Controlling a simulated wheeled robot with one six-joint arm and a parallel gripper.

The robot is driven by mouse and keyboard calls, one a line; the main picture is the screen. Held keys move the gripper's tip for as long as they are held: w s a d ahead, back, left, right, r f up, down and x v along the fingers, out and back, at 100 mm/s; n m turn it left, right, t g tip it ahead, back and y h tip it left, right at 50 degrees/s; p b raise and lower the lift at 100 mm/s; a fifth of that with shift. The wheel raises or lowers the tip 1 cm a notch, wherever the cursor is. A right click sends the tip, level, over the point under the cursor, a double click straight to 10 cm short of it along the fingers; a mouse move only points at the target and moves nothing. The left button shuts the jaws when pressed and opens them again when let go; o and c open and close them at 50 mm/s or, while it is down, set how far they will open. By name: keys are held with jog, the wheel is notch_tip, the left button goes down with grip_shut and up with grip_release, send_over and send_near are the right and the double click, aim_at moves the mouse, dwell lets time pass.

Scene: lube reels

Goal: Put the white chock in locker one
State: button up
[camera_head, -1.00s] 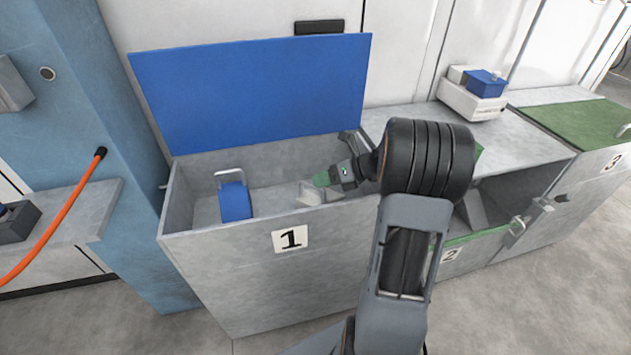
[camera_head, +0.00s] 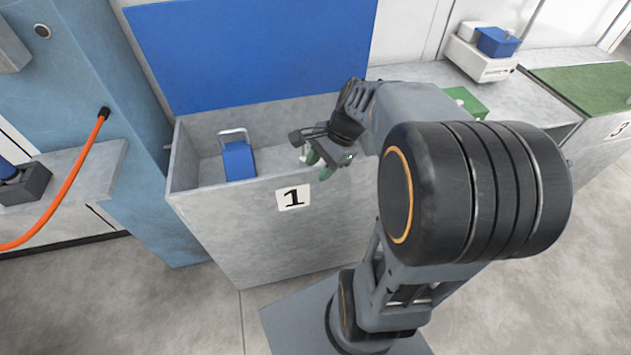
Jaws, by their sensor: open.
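Locker one (camera_head: 240,220) is the grey bin marked 1, with its blue lid (camera_head: 250,55) raised. My gripper (camera_head: 319,165) is open, with green fingertips, at the front rim on the right of this locker. A small pale patch (camera_head: 303,150) shows just behind the fingers, inside the locker; it looks like part of the white chock, mostly hidden by my gripper. I see no gap or contact clearly between them.
A blue block with a pale handle (camera_head: 238,161) stands in the left of locker one. A white tray (camera_head: 480,66) with a white and a blue piece sits on the counter at the back right. A green block (camera_head: 466,102) shows behind my arm. An orange hose (camera_head: 70,185) hangs at left.

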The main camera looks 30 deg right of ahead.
jog(key=s+a+n+t+h, duration=0.1)
jog(key=s+a+n+h, duration=0.3)
jog(key=n, duration=1.1)
jog(key=shift+s+a+r+t+h, duration=0.15)
jog(key=shift+s+t+h, duration=0.25)
jog(key=shift+s, duration=0.35)
notch_tip(320, 180, up, 18)
jog(key=p, duration=1.7)
jog(key=shift+s+a+n+t, duration=0.2)
jog(key=shift+a+n+t, duration=0.1)
jog(key=shift+r, duration=0.1)
